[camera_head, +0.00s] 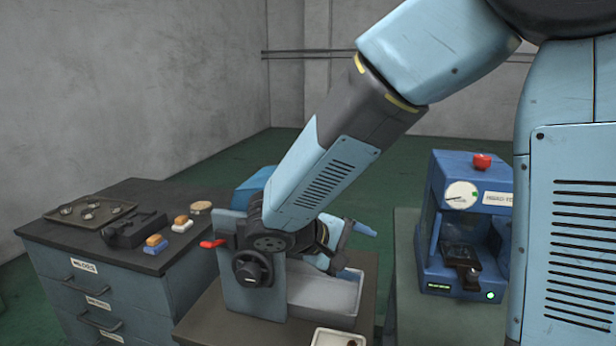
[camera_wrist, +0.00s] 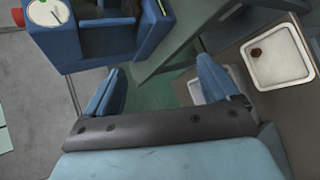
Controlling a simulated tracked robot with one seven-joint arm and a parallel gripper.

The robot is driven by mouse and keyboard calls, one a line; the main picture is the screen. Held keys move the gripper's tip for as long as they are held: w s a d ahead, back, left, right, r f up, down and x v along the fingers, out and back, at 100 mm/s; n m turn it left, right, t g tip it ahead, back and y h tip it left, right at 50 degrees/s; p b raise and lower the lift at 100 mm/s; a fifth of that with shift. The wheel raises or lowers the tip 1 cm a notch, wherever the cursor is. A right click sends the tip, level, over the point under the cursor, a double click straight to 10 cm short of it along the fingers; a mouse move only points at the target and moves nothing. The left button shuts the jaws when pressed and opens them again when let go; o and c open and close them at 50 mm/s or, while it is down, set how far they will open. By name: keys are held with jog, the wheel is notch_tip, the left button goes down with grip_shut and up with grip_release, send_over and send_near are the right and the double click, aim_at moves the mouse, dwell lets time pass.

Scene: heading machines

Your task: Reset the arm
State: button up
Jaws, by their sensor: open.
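My light-blue arm crosses the head view from the upper right down to the middle. My gripper (camera_head: 348,245) is at its low end, above a grey bin beside a grey-blue machine with a black knob (camera_head: 252,268). The arm's wrist hides part of that machine and of the gripper. In the wrist view my gripper (camera_wrist: 161,88) has its two blue fingers wide apart.
A blue tester (camera_head: 465,225) with a dial and red button stands on the right bench; it also shows in the wrist view (camera_wrist: 148,40). A white tray (camera_wrist: 256,72) holds a small brown piece. The left dark-topped cabinet (camera_head: 130,195) carries a tray and blocks.

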jog(key=s+d+r+m+t+y, duration=0.1)
jog(key=s+d+r+m+y, duration=0.7)
jog(key=d, duration=0.5)
jog(key=s+r+y, duration=0.2)
jog(key=s, duration=0.1)
jog(key=shift+s+d+r, duration=0.3)
jog(key=shift+d+r, duration=0.05)
jog(key=shift+d, duration=0.05)
dwell(2.0)
